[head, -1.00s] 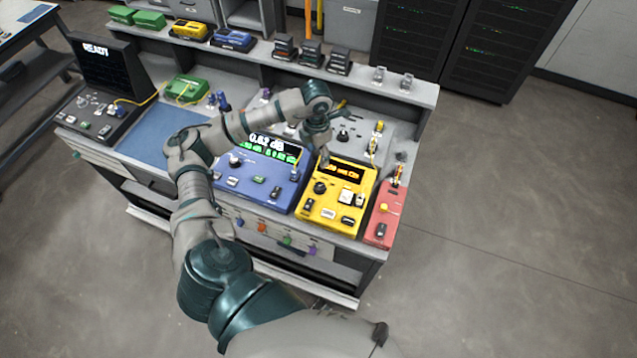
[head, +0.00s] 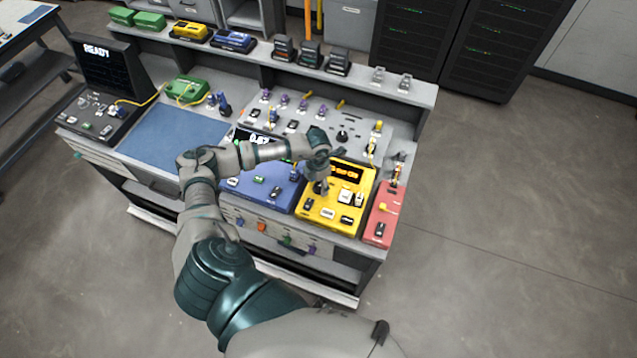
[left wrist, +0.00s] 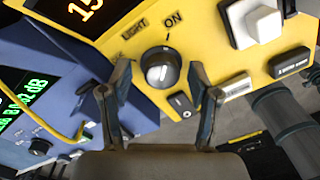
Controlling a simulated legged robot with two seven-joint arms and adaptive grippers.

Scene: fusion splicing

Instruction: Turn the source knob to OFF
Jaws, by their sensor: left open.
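The source knob (left wrist: 160,68) is a round black knob with a pale face on the yellow light source (head: 353,173). The labels "LIGHT" and "ON" show beside it in the left wrist view; the knob's exact pointing is hard to read. My left gripper (left wrist: 160,72) is open, with one finger on each side of the knob, apparently not gripping it. In the head view my left gripper (head: 321,187) is over the yellow box and covers the knob. My right gripper is not in view.
A blue meter (head: 262,187) stands left of the yellow box and a red box (head: 383,215) right of it. A white switch block (left wrist: 262,24) and a small black rocker (left wrist: 181,104) lie near the knob. A grey panel (head: 370,125) is behind.

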